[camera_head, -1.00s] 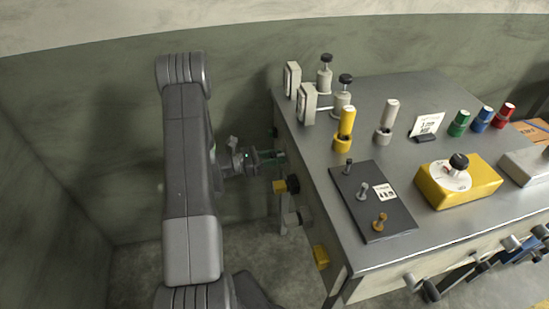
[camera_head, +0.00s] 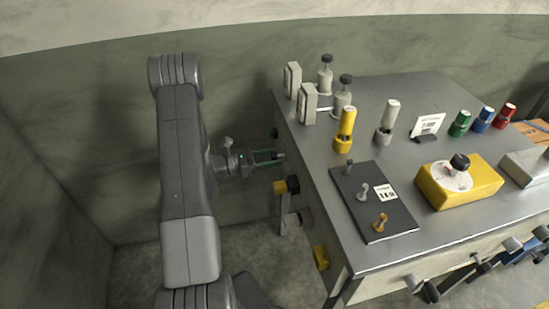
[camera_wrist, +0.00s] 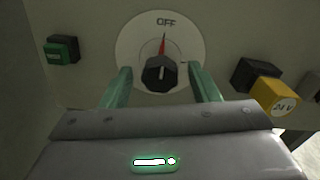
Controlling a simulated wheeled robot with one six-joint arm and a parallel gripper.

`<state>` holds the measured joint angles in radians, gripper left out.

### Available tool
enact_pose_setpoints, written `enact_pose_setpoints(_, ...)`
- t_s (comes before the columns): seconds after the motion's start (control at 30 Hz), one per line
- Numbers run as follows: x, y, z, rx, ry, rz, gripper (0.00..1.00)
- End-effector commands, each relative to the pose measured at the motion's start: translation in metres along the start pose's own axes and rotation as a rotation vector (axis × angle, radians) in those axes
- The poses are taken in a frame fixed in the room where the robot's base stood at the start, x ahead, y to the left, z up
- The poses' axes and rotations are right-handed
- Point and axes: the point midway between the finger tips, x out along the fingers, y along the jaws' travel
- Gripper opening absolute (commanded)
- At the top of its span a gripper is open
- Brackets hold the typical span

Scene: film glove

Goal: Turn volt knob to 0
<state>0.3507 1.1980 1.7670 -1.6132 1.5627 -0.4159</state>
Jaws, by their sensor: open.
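A black knob (camera_wrist: 160,72) with a red pointer sits on a round white dial (camera_wrist: 130,50) marked OFF at the top, on the bench's side panel. The pointer stands nearly straight up, just under OFF. No 0 is legible. My gripper (camera_wrist: 162,78) is open, its green fingers to the left and right of the knob in the wrist view. I see no clear contact and cannot tell whether the tips reach around the knob. In the head view my gripper (camera_head: 279,157) is at the bench's left side, where the knob is hidden.
A green and black button (camera_wrist: 62,49) is left of the dial; a yellow 24 V block (camera_wrist: 274,98) is at its right. The bench top (camera_head: 410,90) carries a yellow box (camera_head: 460,184) and a dark switch plate (camera_head: 372,202). Open floor lies left of the bench.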

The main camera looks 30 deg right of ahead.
Motion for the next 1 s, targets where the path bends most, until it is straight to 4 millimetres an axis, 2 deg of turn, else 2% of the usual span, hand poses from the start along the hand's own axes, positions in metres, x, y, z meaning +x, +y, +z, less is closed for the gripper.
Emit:
enact_pose_setpoints(0.4,-0.080,0.001,-0.001,0.002,-0.001,0.005,0.55)
enact_pose_setpoints(0.6,-0.108,0.001,0.000,0.000,-0.002,0.003,0.55)
enact_pose_setpoints(0.8,-0.121,0.000,0.000,0.000,-0.001,0.002,0.55)
enact_pose_setpoints(1.0,-0.122,0.000,0.000,0.000,0.000,0.000,0.55)
